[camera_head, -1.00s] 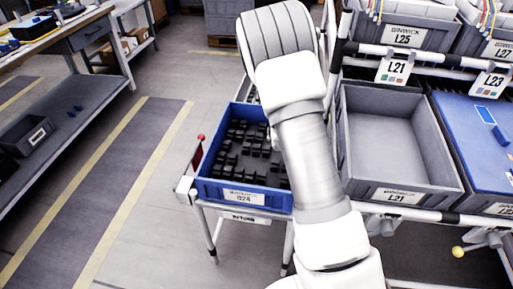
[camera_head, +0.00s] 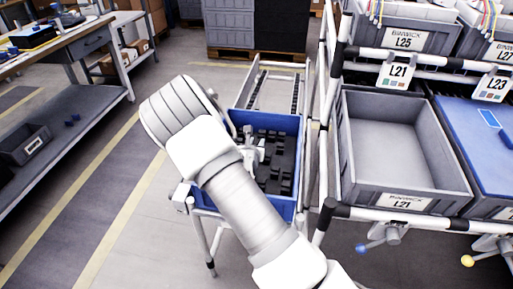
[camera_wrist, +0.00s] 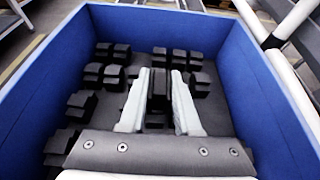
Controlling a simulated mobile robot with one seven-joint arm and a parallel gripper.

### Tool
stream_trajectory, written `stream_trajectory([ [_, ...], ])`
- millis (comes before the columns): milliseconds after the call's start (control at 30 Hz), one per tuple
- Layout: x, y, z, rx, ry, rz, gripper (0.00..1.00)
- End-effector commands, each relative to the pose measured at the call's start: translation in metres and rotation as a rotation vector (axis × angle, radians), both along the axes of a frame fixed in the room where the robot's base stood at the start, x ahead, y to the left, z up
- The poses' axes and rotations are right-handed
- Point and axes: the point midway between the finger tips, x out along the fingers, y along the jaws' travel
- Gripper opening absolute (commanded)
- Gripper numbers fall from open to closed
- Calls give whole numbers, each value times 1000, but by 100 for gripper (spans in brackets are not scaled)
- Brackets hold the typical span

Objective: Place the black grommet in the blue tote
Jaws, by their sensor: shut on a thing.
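The blue tote (camera_head: 268,121) stands on a wheeled rack, and its blue wall (camera_wrist: 262,85) surrounds my gripper in the wrist view. Several black grommets (camera_wrist: 197,80) like small blocks lie in loose rows on its dark floor. My gripper (camera_wrist: 161,84) points down inside the tote, its two pale fingers on either side of one black grommet (camera_wrist: 159,90). It is shut on that grommet. I cannot tell whether it touches the tote floor. In the head view my gripper (camera_head: 254,150) shows small over the tote, and my arm hides the tote's left front part.
A grey bin (camera_head: 400,140) labelled L21 sits empty on the shelf rack to the right, next to a blue-covered bin (camera_head: 482,140). A white post (camera_head: 325,110) stands close to the tote's right side. A workbench (camera_head: 60,110) is at the left, with open floor between.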

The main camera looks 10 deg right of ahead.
Motion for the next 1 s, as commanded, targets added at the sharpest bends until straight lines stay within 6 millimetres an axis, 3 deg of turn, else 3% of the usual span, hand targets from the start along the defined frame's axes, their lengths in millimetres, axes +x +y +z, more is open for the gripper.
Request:
stream_trajectory([
  [67, 0, 0, -13, -1, 1, 2, 0],
  [567, 0, 0, -20, 1, -2, -1, 0],
  [600, 0, 0, -19, 1, -1, 1, 37],
  [733, 0, 0, -18, 1, -1, 1, 60],
  [1000, 0, 0, -18, 1, -1, 1, 61],
])
